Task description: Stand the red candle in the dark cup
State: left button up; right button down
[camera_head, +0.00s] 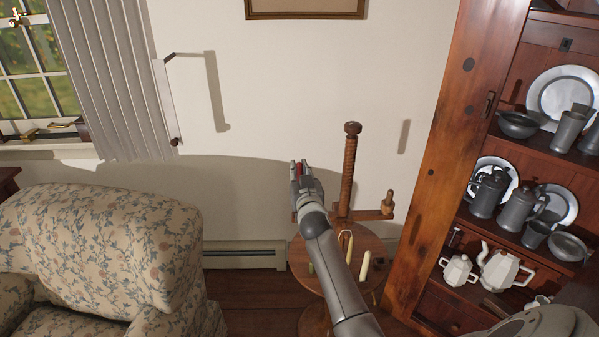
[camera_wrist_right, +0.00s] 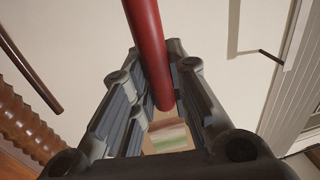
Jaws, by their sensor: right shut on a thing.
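My right gripper (camera_head: 302,178) is raised in front of the white wall, above the small round table (camera_head: 298,262). It is shut on the red candle (camera_head: 299,168), of which only a short bit shows there. In the right wrist view the red candle (camera_wrist_right: 147,45) lies between the fingers (camera_wrist_right: 157,70) and runs out past the top edge. A small dark thing (camera_head: 378,263) on the round table, by a cream candle, may be the dark cup; it is too small to tell. My left gripper is not in view.
A wooden cabinet (camera_head: 425,190) with pewter ware is at right, a floral armchair (camera_head: 110,245) at left.

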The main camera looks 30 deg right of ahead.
jog(key=shift+f+b, duration=1.05)
jog(key=shift+f, duration=0.2)
dwell(0.5)
dwell(0.3)
jog(key=c, duration=1.3)
grip_release()
